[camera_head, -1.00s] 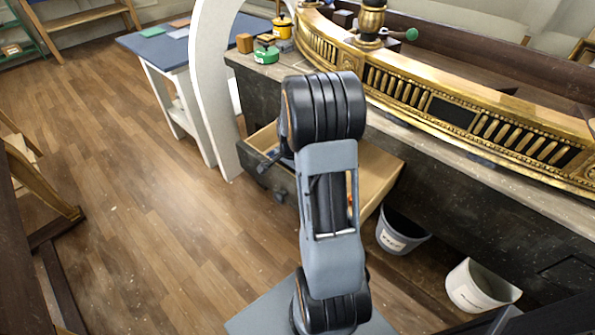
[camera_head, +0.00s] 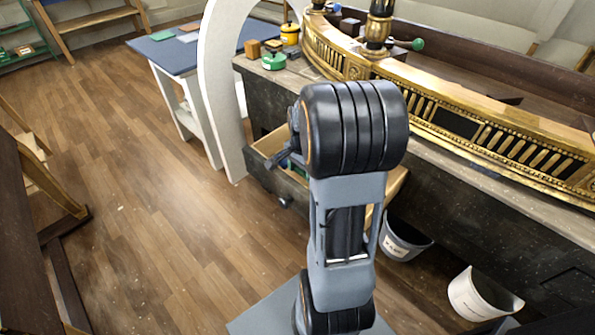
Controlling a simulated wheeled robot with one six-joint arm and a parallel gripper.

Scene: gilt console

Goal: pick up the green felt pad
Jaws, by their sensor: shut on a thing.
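My gripper (camera_head: 280,160) shows only in part, to the left of my large black arm joint, over the open wooden drawer (camera_head: 268,142). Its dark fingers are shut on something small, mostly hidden. A small green patch (camera_head: 299,171) shows just below and right of the fingers, at the drawer; it looks like the green felt pad, but I cannot make out its edges. My arm covers much of the drawer's inside.
The gilt curved piece (camera_head: 450,105) lies along the stone-topped bench. A green round tin (camera_head: 273,61), a yellow pot (camera_head: 290,34) and a wooden block (camera_head: 252,49) stand at its left end. A white arch (camera_head: 215,100) rises beside the drawer. Two bins (camera_head: 400,240) (camera_head: 478,298) stand below.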

